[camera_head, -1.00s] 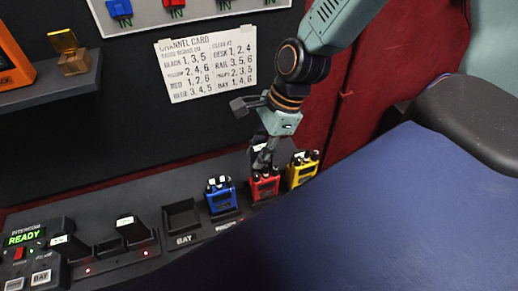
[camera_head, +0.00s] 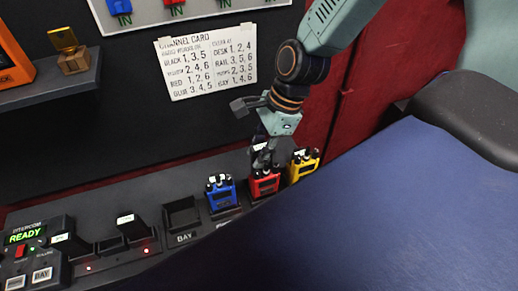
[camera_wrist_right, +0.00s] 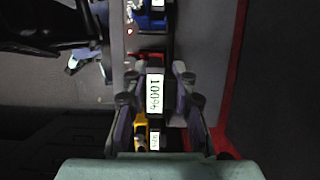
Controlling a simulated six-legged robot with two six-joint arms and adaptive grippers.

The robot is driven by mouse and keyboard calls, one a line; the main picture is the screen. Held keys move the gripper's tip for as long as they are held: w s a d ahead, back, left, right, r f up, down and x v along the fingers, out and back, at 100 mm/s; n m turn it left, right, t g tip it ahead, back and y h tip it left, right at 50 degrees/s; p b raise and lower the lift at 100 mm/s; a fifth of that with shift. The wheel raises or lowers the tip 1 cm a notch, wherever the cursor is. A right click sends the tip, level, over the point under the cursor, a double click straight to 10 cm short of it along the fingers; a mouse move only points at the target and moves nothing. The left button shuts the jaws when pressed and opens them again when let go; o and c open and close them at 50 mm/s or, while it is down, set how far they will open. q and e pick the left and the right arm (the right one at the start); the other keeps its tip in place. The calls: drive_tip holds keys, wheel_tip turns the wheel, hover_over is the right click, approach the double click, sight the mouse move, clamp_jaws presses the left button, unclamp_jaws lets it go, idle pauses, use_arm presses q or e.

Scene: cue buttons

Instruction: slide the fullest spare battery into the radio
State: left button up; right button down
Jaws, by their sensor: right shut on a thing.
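The red radio (camera_head: 265,185) stands in the bench row between the blue radio (camera_head: 222,195) and the yellow radio (camera_head: 303,168). My right gripper (camera_head: 264,160) is at the red radio's top rear. In the right wrist view its fingers (camera_wrist_right: 157,95) are shut on a dark battery with a white label (camera_wrist_right: 154,95) that seems to read 100%. A bit of red radio (camera_wrist_right: 148,57) shows beside it. How deep the battery sits is hidden. Two labelled dark batteries, a left one (camera_head: 70,245) and a right one (camera_head: 134,230), stand in the charger. My left gripper is not in view.
An empty holder marked BAY (camera_head: 181,214) lies left of the blue radio. The intercom (camera_head: 30,245) reads READY. A channel card (camera_head: 207,62) hangs on the wall. A blue surface (camera_head: 390,210) fills the front right.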

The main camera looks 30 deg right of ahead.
drive_tip(key=shift+f, duration=0.2)
drive_tip(key=c, duration=1)
unclamp_jaws()
drive_tip(key=shift+d+r, duration=0.15)
drive_tip(key=shift+r, duration=0.55)
drive_tip(key=v, duration=1)
drive_tip(key=shift+d+r, duration=0.2)
drive_tip(key=shift+d, duration=0.05)
